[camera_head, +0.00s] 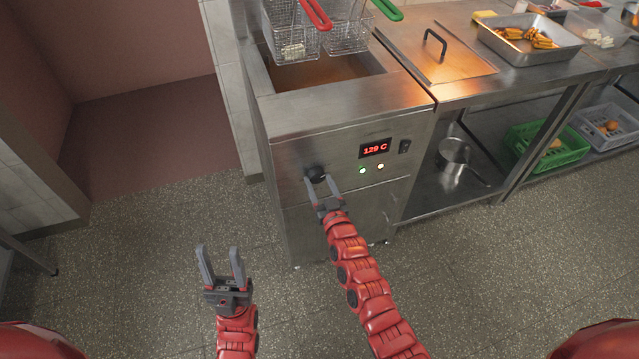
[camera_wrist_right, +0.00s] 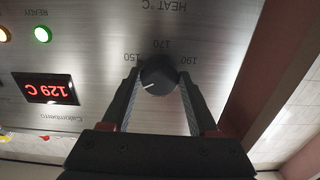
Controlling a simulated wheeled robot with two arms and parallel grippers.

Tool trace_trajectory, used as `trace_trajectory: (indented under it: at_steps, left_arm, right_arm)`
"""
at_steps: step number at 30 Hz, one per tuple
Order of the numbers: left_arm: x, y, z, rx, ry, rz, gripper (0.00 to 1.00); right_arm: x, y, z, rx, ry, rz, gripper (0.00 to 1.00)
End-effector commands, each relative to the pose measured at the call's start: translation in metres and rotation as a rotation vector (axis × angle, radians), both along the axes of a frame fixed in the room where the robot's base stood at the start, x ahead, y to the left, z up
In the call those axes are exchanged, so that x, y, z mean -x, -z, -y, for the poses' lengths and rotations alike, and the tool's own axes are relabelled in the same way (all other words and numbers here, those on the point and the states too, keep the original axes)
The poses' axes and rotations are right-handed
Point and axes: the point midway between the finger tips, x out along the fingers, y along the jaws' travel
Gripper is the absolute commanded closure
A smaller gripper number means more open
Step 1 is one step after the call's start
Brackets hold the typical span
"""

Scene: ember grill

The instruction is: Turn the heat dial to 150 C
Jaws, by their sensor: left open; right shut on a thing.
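The heat dial (camera_head: 316,172) is a round black knob on the fryer's steel front panel. It shows close up in the right wrist view (camera_wrist_right: 158,72), where the picture is upside down. Its white mark points to the lower left there, away from the printed 150, 170 and 190. My right gripper (camera_head: 320,179) is shut on the dial, one finger on each side. The red display (camera_head: 375,149) reads 129 C, and also in the right wrist view (camera_wrist_right: 46,90). My left gripper (camera_head: 218,249) is open and empty over the floor.
The fryer (camera_head: 340,110) has an oil well with two wire baskets (camera_head: 292,42) above it. A green light (camera_head: 362,170), a pale light (camera_head: 381,166) and a black switch (camera_head: 404,146) sit right of the dial. The floor left of the fryer is clear.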

Motion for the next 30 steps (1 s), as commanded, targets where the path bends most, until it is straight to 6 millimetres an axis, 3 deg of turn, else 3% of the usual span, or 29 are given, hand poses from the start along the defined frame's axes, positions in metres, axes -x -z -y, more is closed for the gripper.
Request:
trace_trajectory:
  at_steps: [18,30]
  left_arm:
    - [0.000,0.059,0.000,0.000,0.000,0.000,0.50]
    - [0.000,0.081,0.000,0.000,0.000,0.000,0.50]
  right_arm:
    - [0.000,0.006,0.001,-0.454,0.004,-0.148,0.96]
    - [0.001,0.004,-0.001,-0.775,0.001,-0.256,0.96]
